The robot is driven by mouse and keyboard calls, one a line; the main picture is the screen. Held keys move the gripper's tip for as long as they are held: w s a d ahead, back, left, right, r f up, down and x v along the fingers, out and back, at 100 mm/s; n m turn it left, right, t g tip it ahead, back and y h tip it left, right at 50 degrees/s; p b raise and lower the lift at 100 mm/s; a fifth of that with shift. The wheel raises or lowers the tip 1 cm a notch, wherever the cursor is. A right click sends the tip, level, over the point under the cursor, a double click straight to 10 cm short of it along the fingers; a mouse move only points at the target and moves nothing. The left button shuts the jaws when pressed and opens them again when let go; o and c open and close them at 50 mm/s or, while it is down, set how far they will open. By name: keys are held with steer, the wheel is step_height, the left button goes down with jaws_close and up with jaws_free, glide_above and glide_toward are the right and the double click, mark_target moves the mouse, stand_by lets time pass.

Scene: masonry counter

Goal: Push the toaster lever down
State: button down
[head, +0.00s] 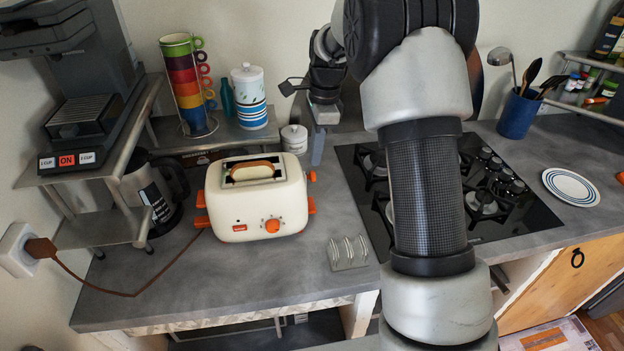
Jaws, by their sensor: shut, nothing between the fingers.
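The cream toaster (255,200) stands upright on the grey counter, with a slice of bread (252,170) showing in its top slot. Orange tabs stick out from both sides; one is high on the right side (311,176), another lower on that side (311,205). I cannot tell for sure which tab is the lever. My gripper (317,160) points down just beyond the toaster's right side, near the upper right tab. It is shut and holds nothing. Its tips are small in view, and I cannot tell whether they touch the tab.
A small white jar (294,138) stands behind the toaster, by my gripper. A metal toast rack (348,252) lies front right. The black gas hob (520,205) is right, partly hidden by my arm. A kettle (155,190) stands left.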

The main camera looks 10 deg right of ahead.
mark_target(315, 179)
steer(key=shift+a+f+b, duration=0.15)
steer(key=shift+f+b, duration=0.35)
steer(key=shift+f, duration=0.65)
step_height(315, 179, down, 6)
steer(key=b, duration=0.3)
steer(key=shift+f, duration=0.25)
steer(key=d, duration=0.1)
steer(key=d+r+p, duration=0.1)
steer(key=d, duration=0.1)
steer(key=shift+r, duration=0.1)
step_height(315, 179, up, 17)
steer(key=d+p, duration=0.1)
steer(key=shift+d+r, duration=0.15)
steer(key=shift+d, duration=0.25)
